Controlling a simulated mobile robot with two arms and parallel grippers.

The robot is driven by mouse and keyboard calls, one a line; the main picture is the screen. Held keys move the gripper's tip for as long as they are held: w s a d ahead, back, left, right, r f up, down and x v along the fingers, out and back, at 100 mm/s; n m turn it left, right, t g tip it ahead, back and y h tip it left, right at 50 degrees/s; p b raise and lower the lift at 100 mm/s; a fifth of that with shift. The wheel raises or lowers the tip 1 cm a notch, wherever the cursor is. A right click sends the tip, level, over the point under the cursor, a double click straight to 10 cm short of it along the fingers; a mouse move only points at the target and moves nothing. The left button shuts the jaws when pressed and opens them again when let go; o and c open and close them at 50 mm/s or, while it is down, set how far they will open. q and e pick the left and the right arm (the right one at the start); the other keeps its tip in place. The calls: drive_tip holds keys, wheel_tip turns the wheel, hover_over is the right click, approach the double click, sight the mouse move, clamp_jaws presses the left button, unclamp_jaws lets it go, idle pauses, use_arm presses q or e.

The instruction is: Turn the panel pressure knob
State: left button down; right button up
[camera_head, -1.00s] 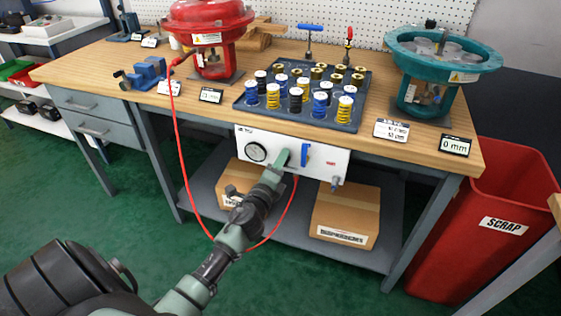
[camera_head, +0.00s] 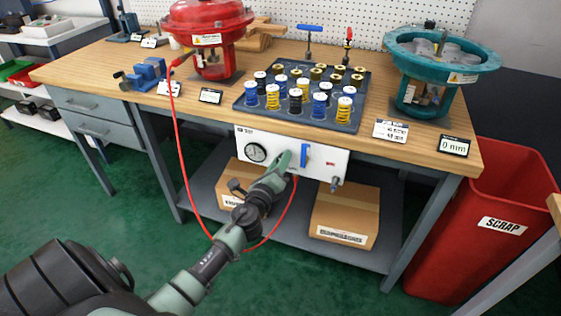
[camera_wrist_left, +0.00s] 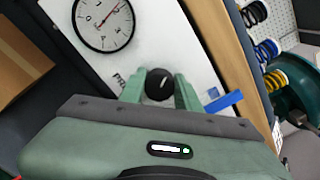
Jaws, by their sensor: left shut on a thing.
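The white panel (camera_head: 325,165) hangs under the front edge of the workbench. It carries a round pressure gauge (camera_head: 257,152) and a blue lever (camera_head: 305,155). In the left wrist view the black pressure knob (camera_wrist_left: 159,84) with a white mark sits between the two green fingers of my left gripper (camera_wrist_left: 160,90), which is shut on it. The gauge (camera_wrist_left: 103,24) shows there with its needle at the upper right. In the head view my left gripper (camera_head: 282,162) hides the knob. My right gripper is not in view.
A red hose (camera_head: 183,165) runs from the red actuator (camera_head: 208,35) down and up to the panel. Above the panel stands a tray (camera_head: 345,121) of springs. Cardboard boxes (camera_head: 345,213) sit on the shelf below. A red scrap bin (camera_head: 470,245) stands at the right.

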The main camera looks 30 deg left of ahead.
use_arm(q)
drive_tip(key=shift+d+f, duration=0.1)
drive_tip(key=c, duration=1)
unclamp_jaws()
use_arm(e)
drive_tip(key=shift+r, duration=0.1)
use_arm(q)
drive_tip(key=v, duration=0.7)
drive_tip(key=shift+s, duration=0.4)
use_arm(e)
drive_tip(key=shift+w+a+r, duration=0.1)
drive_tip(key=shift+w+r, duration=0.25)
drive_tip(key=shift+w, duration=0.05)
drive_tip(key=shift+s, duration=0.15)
